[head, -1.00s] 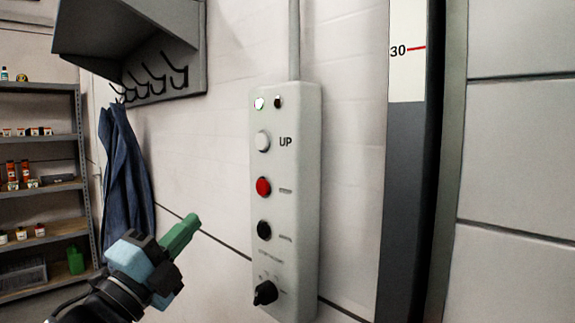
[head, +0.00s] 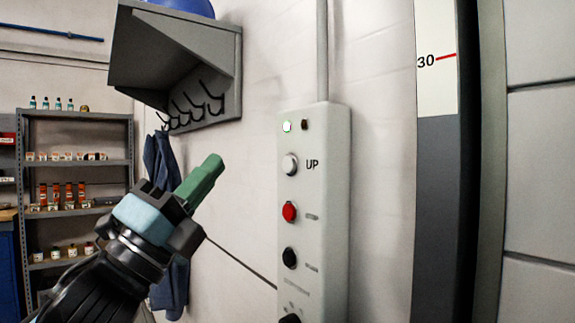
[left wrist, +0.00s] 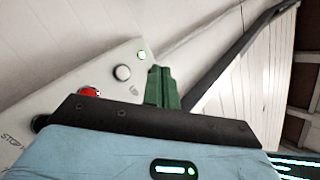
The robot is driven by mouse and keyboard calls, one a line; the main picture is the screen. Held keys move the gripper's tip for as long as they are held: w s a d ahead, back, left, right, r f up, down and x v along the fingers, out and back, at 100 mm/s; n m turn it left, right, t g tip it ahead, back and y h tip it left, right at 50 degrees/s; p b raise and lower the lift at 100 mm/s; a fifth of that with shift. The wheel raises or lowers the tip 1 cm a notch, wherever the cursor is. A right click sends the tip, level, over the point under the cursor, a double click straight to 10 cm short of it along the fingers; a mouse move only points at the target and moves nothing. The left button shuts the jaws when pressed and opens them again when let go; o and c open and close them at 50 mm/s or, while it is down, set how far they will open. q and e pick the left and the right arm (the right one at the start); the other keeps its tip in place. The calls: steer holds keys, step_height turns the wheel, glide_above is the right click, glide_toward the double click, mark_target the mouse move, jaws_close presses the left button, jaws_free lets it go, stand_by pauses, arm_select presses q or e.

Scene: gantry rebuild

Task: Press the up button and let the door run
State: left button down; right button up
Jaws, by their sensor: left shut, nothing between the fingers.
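The white up button (head: 289,164) is on a pale control box (head: 330,200) on the wall, beside the label UP. Below it are a red button (head: 289,211) and a black button (head: 289,257). A small lamp (head: 287,127) at the box top glows. My left gripper (head: 212,165) has green fingers, shut and empty, left of the up button and apart from it. In the left wrist view the up button (left wrist: 122,73) lies just left of the green fingers (left wrist: 162,88). The door (head: 540,170) stands at the right edge. My right gripper is out of view.
A grey shelf with hooks (head: 180,70) sticks out from the wall above my left gripper, with a blue jacket (head: 170,270) hanging below. A storage rack (head: 78,115) stands at far left. The wall between gripper and control box is clear.

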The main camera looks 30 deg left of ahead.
mark_target(289, 165)
arm_select(q)
steer(key=w+d+p, duration=0.1)
steer(key=w+d, duration=0.2)
steer(key=w, duration=0.5)
steer(key=shift+d, duration=0.2)
stand_by(1.0)
stand_by(1.0)
steer(key=shift+w+d, duration=0.15)
steer(key=shift+w, duration=0.25)
